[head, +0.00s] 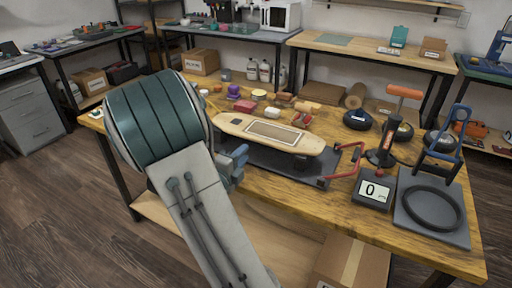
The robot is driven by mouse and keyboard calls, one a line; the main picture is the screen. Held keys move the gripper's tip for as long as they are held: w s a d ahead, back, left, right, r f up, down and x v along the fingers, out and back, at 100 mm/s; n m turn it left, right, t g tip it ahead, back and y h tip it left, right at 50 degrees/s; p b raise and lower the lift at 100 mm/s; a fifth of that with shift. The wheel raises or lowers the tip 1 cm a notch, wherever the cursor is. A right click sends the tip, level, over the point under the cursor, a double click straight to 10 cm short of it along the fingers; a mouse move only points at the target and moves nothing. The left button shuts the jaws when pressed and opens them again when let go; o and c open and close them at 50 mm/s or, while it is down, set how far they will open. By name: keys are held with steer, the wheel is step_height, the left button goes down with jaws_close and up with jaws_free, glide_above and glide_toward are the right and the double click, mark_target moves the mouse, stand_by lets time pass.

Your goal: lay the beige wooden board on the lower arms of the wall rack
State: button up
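The beige wooden board (246,123) is a long deck with rounded ends and a framed rectangular patch on top. It lies flat, raised on supports above a dark grey mat (262,169) on the wooden workbench. My arm crosses the left foreground and hides the bench's left part. My gripper cannot be made out; a blue part (236,162) beside the arm, near the board's left end, is unclear. A wooden shelf edge (411,4) shows on the back wall at the top right, cut off by the picture edge; whether it belongs to the wall rack cannot be told.
A red-handled frame (347,163), a digital scale (374,190) and a black ring on a grey plate (433,208) stand right of the board. Several small coloured items lie behind it. A cardboard box (350,262) sits below the bench front. Floor shows at the left.

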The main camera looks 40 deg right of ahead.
mark_target(258, 138)
steer(key=shift+w+d+r, duration=0.1)
steer(key=shift+w+d, duration=0.05)
steer(key=shift+d, duration=0.45)
steer(key=x, duration=0.7)
steer(key=shift+f, duration=0.3)
steer(key=shift+b+x, duration=0.35)
steer(key=shift+x, duration=0.45)
steer(key=shift+d+r, duration=0.1)
steer(key=shift+r, duration=0.15)
steer(key=shift+c, duration=0.4)
jaws_close()
steer(key=shift+r+p, duration=0.3)
steer(key=shift+r, duration=1.3)
steer(key=shift+w, duration=0.1)
